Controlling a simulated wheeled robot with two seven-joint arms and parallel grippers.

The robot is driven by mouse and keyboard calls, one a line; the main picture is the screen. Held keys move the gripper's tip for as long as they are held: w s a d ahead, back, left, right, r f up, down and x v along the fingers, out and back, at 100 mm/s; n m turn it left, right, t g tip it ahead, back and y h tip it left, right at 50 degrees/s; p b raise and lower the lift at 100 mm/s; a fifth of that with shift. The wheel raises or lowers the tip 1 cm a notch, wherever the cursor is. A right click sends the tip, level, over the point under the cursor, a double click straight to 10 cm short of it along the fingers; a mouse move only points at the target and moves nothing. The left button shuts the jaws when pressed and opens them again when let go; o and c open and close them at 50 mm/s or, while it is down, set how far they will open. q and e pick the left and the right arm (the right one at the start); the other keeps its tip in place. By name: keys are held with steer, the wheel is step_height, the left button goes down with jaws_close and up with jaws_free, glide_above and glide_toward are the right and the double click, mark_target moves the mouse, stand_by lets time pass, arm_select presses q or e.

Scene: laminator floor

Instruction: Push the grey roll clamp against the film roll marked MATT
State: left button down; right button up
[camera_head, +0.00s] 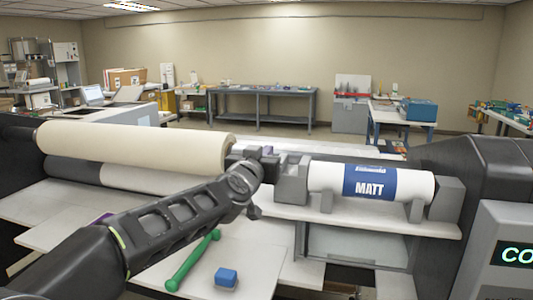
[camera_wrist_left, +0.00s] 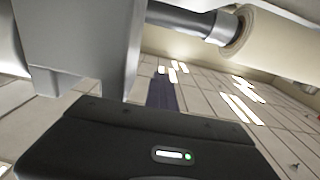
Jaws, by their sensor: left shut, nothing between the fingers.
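The grey roll clamp (camera_head: 291,184) is a block on the white shelf, at the left end of the film roll marked MATT (camera_head: 330,178). The roll is white with a blue label and lies level. In the head view the clamp's right side meets the roll's end; I cannot tell whether a thin gap is left. My left gripper (camera_head: 268,161) is shut and empty, just left of the clamp; its fingertips are partly hidden and contact is unclear. The left wrist view shows a large grey block, apparently the clamp (camera_wrist_left: 82,42), close by. My right gripper is not in view.
A large cream roll (camera_head: 130,146) lies behind my left arm. Grey supports (camera_head: 444,198) hold the MATT roll's right end. A dark machine housing stands at right.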

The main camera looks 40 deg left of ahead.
arm_select(q)
steer(key=shift+a, duration=0.15)
stand_by(0.4)
steer(key=c, duration=2.1)
jaws_free()
steer(key=shift+c, duration=0.2)
steer(key=o, duration=0.8)
steer(key=shift+s, duration=0.1)
steer(key=shift+p+v, duration=0.9)
steer(key=shift+v, duration=3.5)
